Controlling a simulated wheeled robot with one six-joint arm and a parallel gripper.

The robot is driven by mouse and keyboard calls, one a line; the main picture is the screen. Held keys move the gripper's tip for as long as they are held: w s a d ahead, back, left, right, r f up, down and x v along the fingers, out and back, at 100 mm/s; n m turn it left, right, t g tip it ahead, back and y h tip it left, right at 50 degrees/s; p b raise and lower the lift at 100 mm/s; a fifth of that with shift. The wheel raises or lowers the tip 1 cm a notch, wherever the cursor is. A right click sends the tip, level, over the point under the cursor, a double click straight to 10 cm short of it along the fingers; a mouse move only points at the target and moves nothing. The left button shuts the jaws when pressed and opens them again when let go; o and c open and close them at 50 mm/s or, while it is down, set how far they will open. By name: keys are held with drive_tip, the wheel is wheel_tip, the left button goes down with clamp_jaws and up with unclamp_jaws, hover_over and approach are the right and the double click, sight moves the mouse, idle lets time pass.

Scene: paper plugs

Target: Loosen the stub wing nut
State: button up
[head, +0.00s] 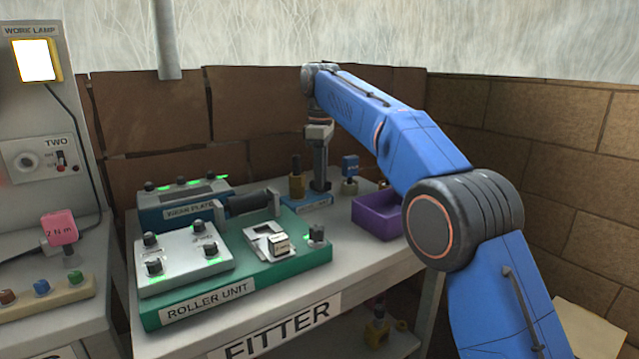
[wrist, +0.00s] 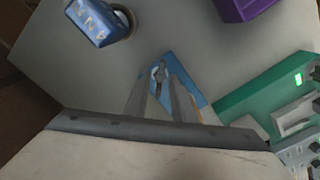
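My gripper (head: 321,187) points straight down over a small blue labelled plate (head: 308,204) at the back of the bench. In the wrist view its two grey fingers (wrist: 160,82) reach down to the same blue plate (wrist: 186,72). A small metallic piece shows at the fingertips there, probably the stub wing nut. It is too small to tell its wings apart, or whether the fingers touch it. In the head view the fingers hide that spot.
A brass piece with a dark top (head: 297,184) stands just left of my gripper. A blue block (head: 350,167) on a brass base and a purple bin (head: 378,214) are to the right. The green roller unit (head: 240,290) lies in front; the wear plate unit (head: 185,203) is left.

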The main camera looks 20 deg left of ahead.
drive_tip(key=shift+r, duration=1.95)
drive_tip(key=shift+f, duration=0.1)
drive_tip(key=shift+f, duration=1.9)
clamp_jaws()
unclamp_jaws()
